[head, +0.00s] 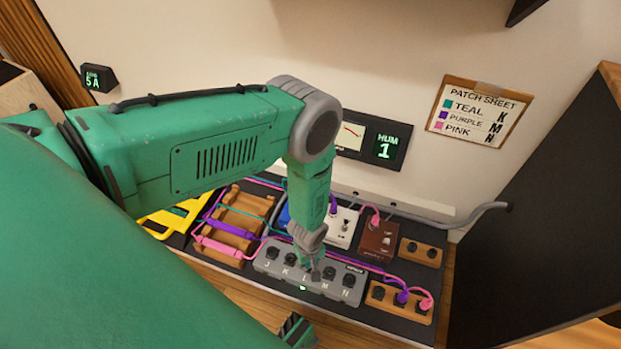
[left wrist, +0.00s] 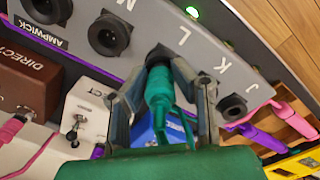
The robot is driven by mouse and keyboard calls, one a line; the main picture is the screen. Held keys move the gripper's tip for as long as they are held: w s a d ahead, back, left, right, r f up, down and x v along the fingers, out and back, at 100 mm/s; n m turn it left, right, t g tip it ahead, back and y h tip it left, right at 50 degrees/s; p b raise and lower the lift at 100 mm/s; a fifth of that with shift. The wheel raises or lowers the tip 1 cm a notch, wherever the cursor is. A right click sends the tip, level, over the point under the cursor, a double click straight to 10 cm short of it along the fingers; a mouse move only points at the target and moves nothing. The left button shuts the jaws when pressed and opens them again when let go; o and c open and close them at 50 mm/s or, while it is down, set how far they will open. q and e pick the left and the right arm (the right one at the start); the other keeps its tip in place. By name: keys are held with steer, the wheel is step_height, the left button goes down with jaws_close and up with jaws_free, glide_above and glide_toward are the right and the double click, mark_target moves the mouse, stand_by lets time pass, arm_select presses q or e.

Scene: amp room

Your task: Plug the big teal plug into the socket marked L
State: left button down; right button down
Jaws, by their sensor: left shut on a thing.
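My left gripper (head: 311,262) is over the grey socket strip (head: 268,262), whose sockets are marked J, K, L, M and N. In the left wrist view its fingers (left wrist: 160,108) are shut around the big teal plug (left wrist: 160,92). The plug's front end meets the dark socket by the letter L (left wrist: 183,37). It looks lined up with this socket, but I cannot tell how deep it sits. A green light (left wrist: 192,12) is lit on the strip by L. The K socket is hidden behind a finger.
The patch sheet (head: 480,110) on the wall lists teal K, purple M, pink N. A wooden rack (head: 240,222) with cables is left; wooden socket blocks (head: 420,252) and a brown box (head: 378,240) are right. A meter reads HUM 1 (head: 386,147). Purple and pink cables run behind the strip.

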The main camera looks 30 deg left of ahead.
arm_select(q)
steer(key=c, duration=1.3)
jaws_free()
steer(key=shift+o, duration=0.2)
step_height(320, 180, up, 12)
steer(key=shift+s+a+f, duration=0.1)
